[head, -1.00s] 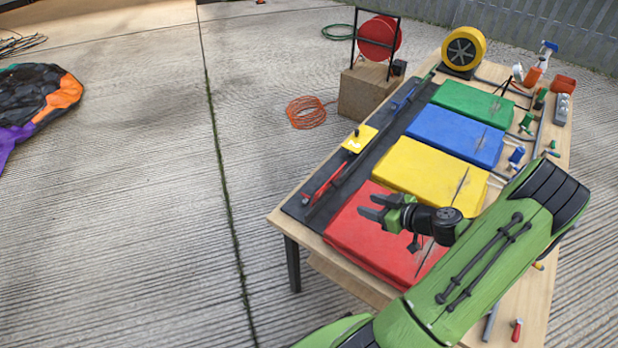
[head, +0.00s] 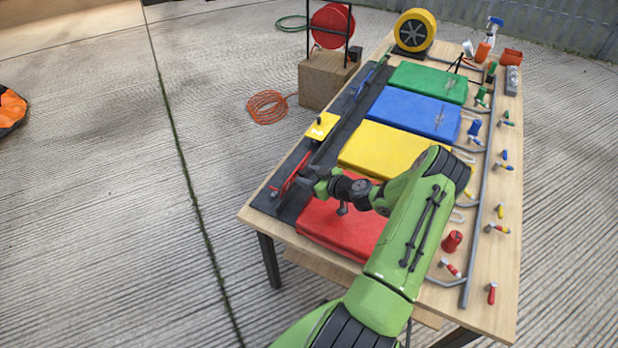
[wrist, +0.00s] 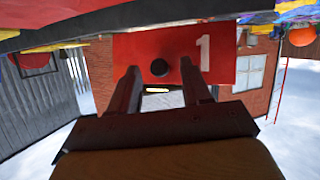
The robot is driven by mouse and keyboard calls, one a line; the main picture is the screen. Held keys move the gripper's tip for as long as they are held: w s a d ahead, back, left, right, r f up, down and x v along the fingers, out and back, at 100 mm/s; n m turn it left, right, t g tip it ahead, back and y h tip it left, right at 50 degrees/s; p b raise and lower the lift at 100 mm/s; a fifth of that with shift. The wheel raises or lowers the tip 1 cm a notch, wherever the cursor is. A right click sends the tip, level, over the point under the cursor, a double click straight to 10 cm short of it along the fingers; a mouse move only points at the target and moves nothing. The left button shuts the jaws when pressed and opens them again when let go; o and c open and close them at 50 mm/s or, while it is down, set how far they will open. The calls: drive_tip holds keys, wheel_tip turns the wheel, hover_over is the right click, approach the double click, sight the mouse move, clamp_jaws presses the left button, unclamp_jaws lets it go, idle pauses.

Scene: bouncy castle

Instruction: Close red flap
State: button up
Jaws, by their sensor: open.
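The red flap (head: 291,172) shows as a thin red strip, seen nearly edge-on, at the left side of the table, on the dark strip beside the red cushion. In the wrist view the red flap (wrist: 222,42) faces me, with a white "1" and a round black knob (wrist: 159,67). My gripper (head: 308,182) is at the cushion's left edge, close to the flap. In the wrist view my gripper (wrist: 160,80) is open, its fingers pointing at the flap on either side of the knob. Whether they touch the flap I cannot tell.
The red cushion (head: 335,232) lies below my arm. The yellow flap (head: 322,126) with a black knob lies beside the yellow cushion (head: 385,146). Blue and green cushions lie farther back. A hose reel (head: 331,26) stands on a box left of the table.

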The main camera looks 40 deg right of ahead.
drive_tip(key=shift+w, duration=0.1)
clamp_jaws()
drive_tip(key=shift+r, duration=0.1)
idle(0.4)
